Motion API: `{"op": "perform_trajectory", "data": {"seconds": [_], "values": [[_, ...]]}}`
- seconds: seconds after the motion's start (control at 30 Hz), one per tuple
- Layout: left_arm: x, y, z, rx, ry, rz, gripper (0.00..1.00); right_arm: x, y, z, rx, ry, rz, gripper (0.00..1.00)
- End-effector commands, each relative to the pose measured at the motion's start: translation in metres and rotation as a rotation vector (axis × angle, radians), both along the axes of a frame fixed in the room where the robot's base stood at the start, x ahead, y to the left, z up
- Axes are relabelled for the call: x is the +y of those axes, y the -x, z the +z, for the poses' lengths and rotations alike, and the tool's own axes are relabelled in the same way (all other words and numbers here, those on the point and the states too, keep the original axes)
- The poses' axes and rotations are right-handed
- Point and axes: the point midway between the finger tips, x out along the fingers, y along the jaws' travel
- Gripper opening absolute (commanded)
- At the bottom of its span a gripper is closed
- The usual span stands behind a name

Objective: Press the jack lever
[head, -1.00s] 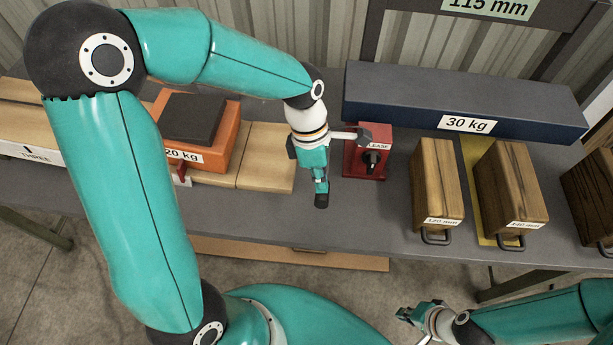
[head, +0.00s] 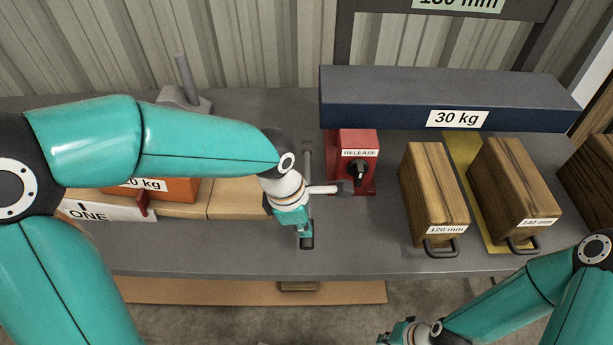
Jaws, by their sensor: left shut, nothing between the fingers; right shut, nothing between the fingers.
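The red jack housing (head: 358,150) with a RELEASE label and dark knob stands at the left end of the 30 kg beam (head: 400,105). A thin grey bar (head: 307,158), perhaps the jack lever, shows left of it, its lower part hidden behind my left gripper. My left gripper (head: 307,242) is shut and empty, pointing down in front of that bar; I cannot tell whether they touch. A pale rod with a dark end sticks out right from its wrist. My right gripper (head: 397,335) is shut and empty at the bottom edge, well away from the jack.
Wooden blocks marked 120 mm (head: 432,195) and 140 mm (head: 515,190) stand right of the jack. An orange 20 kg weight (head: 180,190) is partly behind my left arm. A sign (head: 458,4), cut off, seems to read 130 mm. Bare grey bench lies in front.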

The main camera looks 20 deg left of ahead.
Motion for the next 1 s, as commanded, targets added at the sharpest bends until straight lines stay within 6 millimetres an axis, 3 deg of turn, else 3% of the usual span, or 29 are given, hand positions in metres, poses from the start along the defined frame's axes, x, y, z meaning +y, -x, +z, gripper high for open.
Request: {"op": "perform_trajectory", "data": {"seconds": [0.03,0.47,0.57,0.77,1.0], "values": [[0.0,0.008,-0.011,0.03,-0.009,-0.006,0.0,0.0,0.0,-0.003,0.0,0.0,0.0,0.0],[0.001,0.008,-0.008,0.03,-0.01,-0.006,0.0,0.0,0.0,0.0,0.0,0.0,0.0,0.0],[0.001,0.009,0.003,0.027,-0.01,-0.007,0.0,0.0,0.0,0.007,0.0,0.0,0.0,0.0],[0.002,0.01,0.044,0.002,-0.003,-0.007,0.0,0.0,0.0,0.033,0.0,0.0,0.0,0.0],[0.008,0.024,0.091,-0.005,0.001,-0.007,0.0,0.0,0.0,0.03,0.0,0.0,0.0,0.0]]}}
